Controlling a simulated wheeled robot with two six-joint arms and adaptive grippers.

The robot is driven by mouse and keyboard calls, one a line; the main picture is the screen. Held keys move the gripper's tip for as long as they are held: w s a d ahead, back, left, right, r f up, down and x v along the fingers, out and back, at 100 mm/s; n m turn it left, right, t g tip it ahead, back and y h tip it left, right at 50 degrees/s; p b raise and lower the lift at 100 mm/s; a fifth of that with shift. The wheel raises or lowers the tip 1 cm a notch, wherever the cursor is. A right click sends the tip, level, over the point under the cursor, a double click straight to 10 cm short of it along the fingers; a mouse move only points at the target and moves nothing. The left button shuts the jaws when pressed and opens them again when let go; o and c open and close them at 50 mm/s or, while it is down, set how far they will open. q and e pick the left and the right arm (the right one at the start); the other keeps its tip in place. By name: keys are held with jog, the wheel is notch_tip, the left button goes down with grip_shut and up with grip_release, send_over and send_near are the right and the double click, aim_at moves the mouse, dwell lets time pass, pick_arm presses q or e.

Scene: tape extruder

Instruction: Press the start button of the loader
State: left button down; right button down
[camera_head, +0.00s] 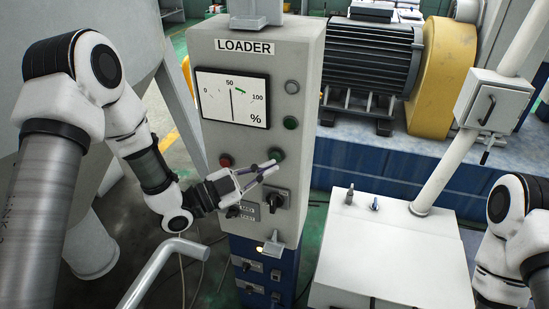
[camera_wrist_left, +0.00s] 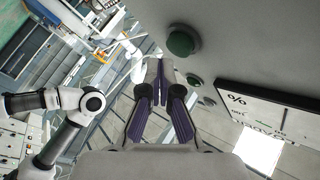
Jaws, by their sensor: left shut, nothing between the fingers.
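The grey loader panel (camera_head: 255,55) stands in the middle of the head view, with a gauge (camera_head: 232,98) on its face. A green button (camera_head: 276,154) sits low on the right, with a red button (camera_head: 226,160) to its left. A second green round element (camera_head: 290,122) is above. My left gripper (camera_head: 274,168) is shut and empty, its tips just below the lower green button in the head view. In the left wrist view, a large green button (camera_wrist_left: 180,41) appears beside the fingertips (camera_wrist_left: 160,78), with a visible gap. Contact is not visible. My right gripper is out of view.
A black rotary switch (camera_head: 275,200) is just below my left gripper. A grey pipe (camera_head: 165,262) rises in front of the loader. A white cabinet (camera_head: 395,262) stands right of it, and a motor (camera_head: 372,62) with a yellow guard (camera_head: 442,75) is behind.

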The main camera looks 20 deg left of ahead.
pick_arm(q)
jog(key=shift+w, duration=0.4)
jog(key=shift+w+b, duration=0.4)
jog(key=shift+w, duration=0.1)
dwell(0.8)
jog(key=shift+s, duration=0.95)
jog(key=s, duration=0.5)
jog(key=shift+a+b, duration=0.1)
jog(key=shift+b, duration=0.3)
